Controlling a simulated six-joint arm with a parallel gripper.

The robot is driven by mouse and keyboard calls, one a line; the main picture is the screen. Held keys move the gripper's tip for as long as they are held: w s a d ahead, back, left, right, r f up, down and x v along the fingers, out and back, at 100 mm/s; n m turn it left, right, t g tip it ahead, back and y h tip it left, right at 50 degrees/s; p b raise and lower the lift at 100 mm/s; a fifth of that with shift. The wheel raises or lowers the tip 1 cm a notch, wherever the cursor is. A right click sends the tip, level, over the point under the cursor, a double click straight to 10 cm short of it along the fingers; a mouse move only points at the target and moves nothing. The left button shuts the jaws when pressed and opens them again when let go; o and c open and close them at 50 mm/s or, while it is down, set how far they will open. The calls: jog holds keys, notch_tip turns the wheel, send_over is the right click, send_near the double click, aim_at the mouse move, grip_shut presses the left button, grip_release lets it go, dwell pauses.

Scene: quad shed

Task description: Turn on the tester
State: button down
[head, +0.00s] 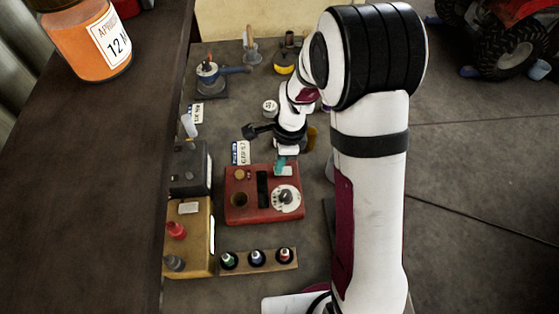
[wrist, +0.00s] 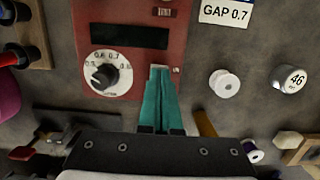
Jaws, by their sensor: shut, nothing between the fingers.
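The tester appears to be the red box (head: 233,212) below my gripper in the head view. In the wrist view its red top (wrist: 85,12) carries a white dial (wrist: 107,74) with a dark knob and a dark, unlit display window (wrist: 130,36). A small light-coloured part (wrist: 176,70), perhaps a switch, sits near its edge. My gripper (wrist: 158,68) has teal fingers shut together with nothing between them. The tips lie over the tester's edge, right of the dial and beside that small part. I cannot tell if they touch. The gripper (head: 281,163) also shows in the head view.
A rack (head: 287,265) with several capped bottles stands in front. A yellow box (head: 195,255) and a dark box (head: 180,182) stand left. An orange jar (head: 85,45) stands on a shelf.

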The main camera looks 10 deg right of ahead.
jog(key=shift+a+f, duration=0.1)
jog(key=shift+f, duration=0.1)
dwell(0.3)
jog(key=shift+d, duration=0.2)
jog(key=shift+d+r, duration=0.15)
jog(key=shift+d, duration=0.45)
jog(key=shift+r, duration=0.1)
notch_tip(320, 180, up, 14)
jog(key=d, duration=0.2)
